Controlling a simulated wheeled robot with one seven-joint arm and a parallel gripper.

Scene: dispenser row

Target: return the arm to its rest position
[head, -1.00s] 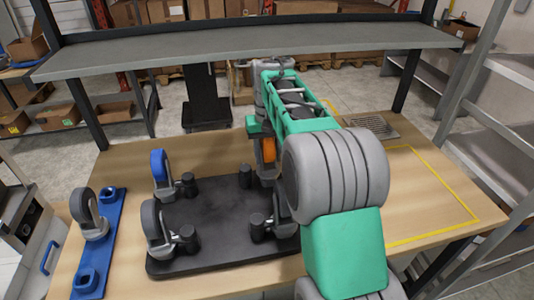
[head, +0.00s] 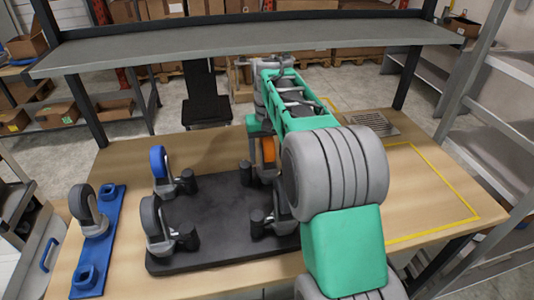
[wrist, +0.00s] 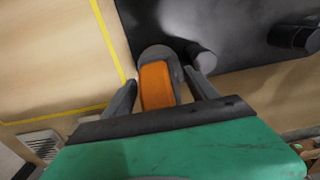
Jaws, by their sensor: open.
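My gripper (head: 259,128) is at the far side of the black base plate (head: 210,225), with my arm reaching over the table to it. In the wrist view my gripper (wrist: 160,80) is open, its two fingers apart on either side of the orange caster wheel (wrist: 157,86). The orange caster (head: 267,150) stands at the plate's back right corner, partly hidden by my arm in the head view. I cannot tell whether a finger touches it.
A blue-wheeled caster (head: 159,165) and a grey-wheeled caster (head: 152,219) stand on the plate's left side. A blue rack (head: 100,240) holding another grey caster (head: 86,207) is at far left. A grey shelf (head: 250,45) spans above the table's back. The yellow-outlined area (head: 425,190) is clear.

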